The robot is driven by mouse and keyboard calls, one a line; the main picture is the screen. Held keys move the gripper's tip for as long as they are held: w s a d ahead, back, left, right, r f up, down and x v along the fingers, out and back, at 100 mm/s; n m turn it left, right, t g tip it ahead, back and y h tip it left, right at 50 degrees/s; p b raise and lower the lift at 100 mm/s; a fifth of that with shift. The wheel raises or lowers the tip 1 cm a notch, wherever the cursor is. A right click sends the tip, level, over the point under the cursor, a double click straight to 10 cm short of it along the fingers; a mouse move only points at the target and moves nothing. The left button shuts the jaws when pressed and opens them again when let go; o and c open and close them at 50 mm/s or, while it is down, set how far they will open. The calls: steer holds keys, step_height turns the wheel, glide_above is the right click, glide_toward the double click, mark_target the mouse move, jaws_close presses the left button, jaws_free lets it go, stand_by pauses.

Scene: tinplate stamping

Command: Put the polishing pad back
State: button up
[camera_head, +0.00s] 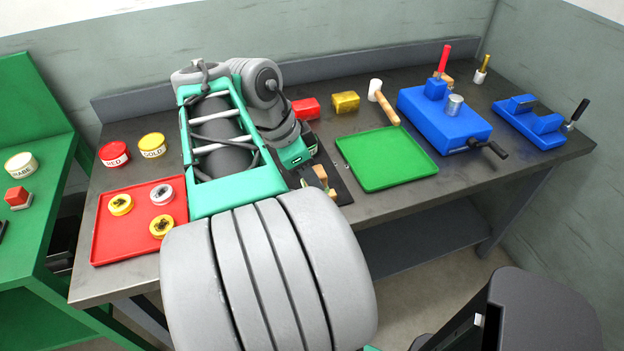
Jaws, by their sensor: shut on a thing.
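My gripper (314,180) is low over the middle of the bench, beside the green tray. It is shut on a small tan piece (321,173), most likely the polishing pad. The fingers and my own arm hide much of it. A second tan bit (332,193) shows just below; I cannot tell if it is part of the same piece. A dark flat mat (341,184) lies under or just beside the gripper. I cannot tell whether the held piece touches it.
The green tray (388,158) is empty. Behind stand a red block (306,109), a yellow block (345,102) and a mallet (385,104). A blue press (440,120) and blue vise (530,122) are right. A red tray (111,233) with round tins is left.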

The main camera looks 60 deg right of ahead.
steer(key=w+d+f, duration=0.3)
steer(key=d, duration=0.3)
steer(key=shift+w+d+f+p, duration=0.15)
steer(key=shift+d+p, duration=0.15)
steer(key=shift+p, duration=0.05)
steer(key=w+d+f, duration=0.1)
steer(key=f, duration=0.1)
steer(key=d+f, duration=0.2)
steer(key=w+d+f, duration=0.1)
steer(key=d+f, duration=0.1)
steer(key=shift+w+f, duration=0.1)
steer(key=shift+w, duration=0.2)
step_height(320, 180, down, 3)
steer(key=shift+d+r+p, duration=0.1)
steer(key=shift+p, duration=0.45)
steer(key=shift+w+f, duration=0.1)
steer(key=shift+f, duration=0.3)
steer(key=o, duration=1.2)
